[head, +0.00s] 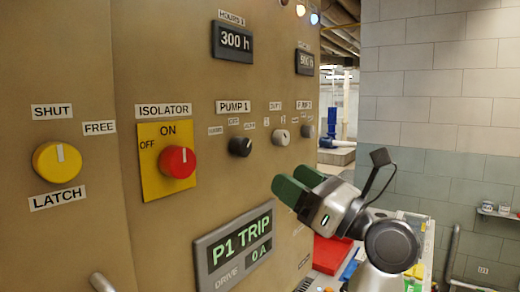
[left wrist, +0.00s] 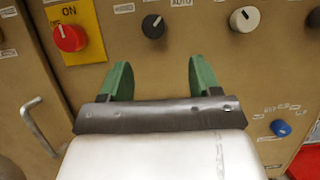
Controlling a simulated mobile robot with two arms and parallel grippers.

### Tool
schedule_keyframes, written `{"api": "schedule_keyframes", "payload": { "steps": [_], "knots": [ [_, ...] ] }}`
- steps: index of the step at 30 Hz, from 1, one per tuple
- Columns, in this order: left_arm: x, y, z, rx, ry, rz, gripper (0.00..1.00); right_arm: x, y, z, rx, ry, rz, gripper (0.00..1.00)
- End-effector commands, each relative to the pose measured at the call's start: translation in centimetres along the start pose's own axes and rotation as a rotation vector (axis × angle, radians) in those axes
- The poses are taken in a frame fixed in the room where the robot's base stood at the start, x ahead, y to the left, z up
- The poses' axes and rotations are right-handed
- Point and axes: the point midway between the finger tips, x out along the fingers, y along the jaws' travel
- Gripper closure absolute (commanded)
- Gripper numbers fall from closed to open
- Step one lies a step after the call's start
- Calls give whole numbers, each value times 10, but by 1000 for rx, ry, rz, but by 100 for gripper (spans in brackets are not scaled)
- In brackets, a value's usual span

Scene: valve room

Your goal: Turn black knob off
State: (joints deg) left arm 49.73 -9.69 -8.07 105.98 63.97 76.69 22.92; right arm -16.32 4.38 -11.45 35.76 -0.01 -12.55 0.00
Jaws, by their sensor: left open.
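The black knob (head: 240,146) sits on the tan panel under the PUMP 1 label (head: 233,107). Its white mark points up and to the right in the left wrist view (left wrist: 153,26), toward a label reading AUTO (left wrist: 180,3). My left gripper (head: 298,184) has green fingers and stands to the right of and below the knob in the head view. In the left wrist view its fingers (left wrist: 160,68) are spread apart with nothing between them, and the knob lies beyond them, untouched. My right gripper is not in view.
A red ISOLATOR knob (head: 177,162) on a yellow plate and a yellow knob (head: 57,162) are to the left. A white knob (head: 281,137) and another dark knob (head: 307,131) are to the right. A P1 TRIP display (head: 236,250) is below. A blue knob (left wrist: 280,128) is lower right.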

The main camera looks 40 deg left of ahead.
Motion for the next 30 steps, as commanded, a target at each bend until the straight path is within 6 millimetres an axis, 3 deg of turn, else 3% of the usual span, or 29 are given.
{"api": "schedule_keyframes", "payload": {
  "steps": [8,15,20,27,30],
  "knots": [
    [55,1,5,1,-3,4,37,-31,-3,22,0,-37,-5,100],
    [88,0,3,2,-2,2,37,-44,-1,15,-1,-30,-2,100],
    [96,0,1,1,-2,1,37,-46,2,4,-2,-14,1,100],
    [97,0,0,1,-1,0,37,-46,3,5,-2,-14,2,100],
    [96,0,0,1,-1,0,49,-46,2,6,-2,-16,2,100]
  ]
}}
